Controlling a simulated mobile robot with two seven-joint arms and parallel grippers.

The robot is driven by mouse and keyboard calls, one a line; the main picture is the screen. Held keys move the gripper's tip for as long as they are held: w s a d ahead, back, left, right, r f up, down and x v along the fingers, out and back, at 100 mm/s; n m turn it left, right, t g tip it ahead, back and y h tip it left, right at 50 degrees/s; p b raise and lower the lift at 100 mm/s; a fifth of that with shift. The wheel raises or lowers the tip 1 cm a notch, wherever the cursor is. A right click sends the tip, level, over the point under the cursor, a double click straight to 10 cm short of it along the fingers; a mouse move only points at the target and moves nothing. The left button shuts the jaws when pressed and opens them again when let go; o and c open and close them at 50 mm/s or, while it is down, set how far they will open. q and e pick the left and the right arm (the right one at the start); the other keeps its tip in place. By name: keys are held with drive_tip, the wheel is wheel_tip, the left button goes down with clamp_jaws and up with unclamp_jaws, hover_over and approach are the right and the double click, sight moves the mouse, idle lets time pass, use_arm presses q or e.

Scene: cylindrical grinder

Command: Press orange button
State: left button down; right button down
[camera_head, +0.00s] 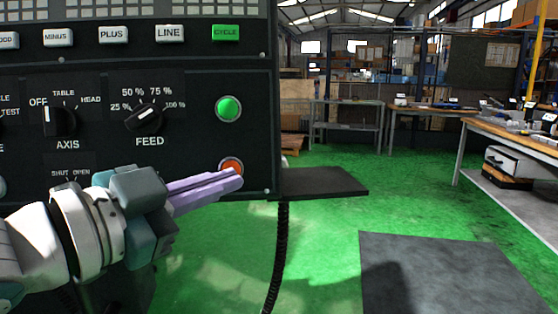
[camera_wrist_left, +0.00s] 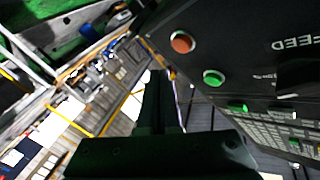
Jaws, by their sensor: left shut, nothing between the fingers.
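The orange button (camera_head: 232,165) is a round button low on the right side of the dark control panel (camera_head: 190,90). Its lower part is hidden behind my left gripper (camera_head: 240,178) in the head view. The left gripper's lilac fingers are shut and empty, with their tips in front of the button's lower edge. In the left wrist view the orange button (camera_wrist_left: 183,42) shows whole, and the dark fingers (camera_wrist_left: 158,80) lie to its lower left, apart from it in the picture. I cannot tell whether the tips touch it. My right gripper is not in view.
A green button (camera_head: 228,108) sits above the orange one, with the FEED knob (camera_head: 149,113) to its left. A dark shelf (camera_head: 322,183) juts out right of the panel, and a black coiled cable (camera_head: 279,250) hangs below. Workbenches (camera_head: 470,122) stand farther back; green floor is open between.

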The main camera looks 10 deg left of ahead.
use_arm(q)
drive_tip(key=shift+s+d+r+p, duration=0.15)
drive_tip(key=shift+s+d+p, duration=0.15)
drive_tip(key=shift+s, duration=0.35)
drive_tip(key=shift+s+d+r+p, duration=0.15)
drive_tip(key=shift+s+p, duration=0.1)
drive_tip(key=shift+s, duration=0.35)
drive_tip(key=s+a+f+n+g+y+p, duration=0.1)
drive_tip(key=s+a+n+g+y+p, duration=0.2)
drive_tip(key=s, duration=0.5)
drive_tip(key=s+f+n+g+y+p, duration=0.1)
drive_tip(key=s+n+g+y+p, duration=0.1)
drive_tip(key=s+n+g+p, duration=0.45)
drive_tip(key=s+a+f+g+y+p, duration=0.1)
drive_tip(key=s+a+g+y+p, duration=0.15)
drive_tip(key=s, duration=0.75)
wheel_tip(320, 180, up, 37)
drive_tip(key=p, duration=3.7)
drive_tip(key=shift+w+d, duration=0.25)
drive_tip(key=shift+w, duration=0.2)
drive_tip(key=shift+f, duration=0.1)
